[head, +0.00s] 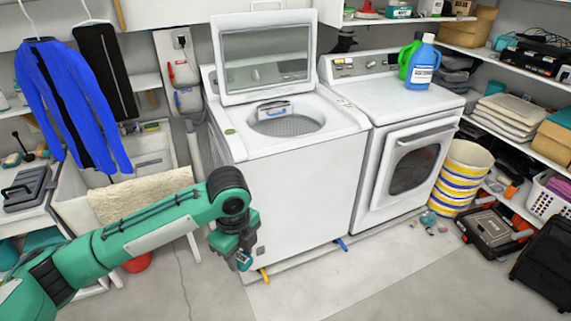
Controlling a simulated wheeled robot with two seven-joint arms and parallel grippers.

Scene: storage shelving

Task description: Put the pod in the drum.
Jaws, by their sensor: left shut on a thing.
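The top-loading washer (300,185) stands in the middle with its lid (267,60) raised. Its round drum (288,126) is open at the top, and its inside shows only in part. My left gripper (243,262) points down in front of the washer's left front side, below the level of the drum opening. It is shut on a small blue-and-white thing that looks like the pod (243,258); the fingers hide most of it. My right gripper is out of view.
A front-loading dryer (408,165) stands right of the washer, with blue (421,65) and green bottles on top. A striped basket (462,175) and a dark toolbox (493,230) stand farther right. A sink with a beige towel (140,195) is left. The front floor is clear.

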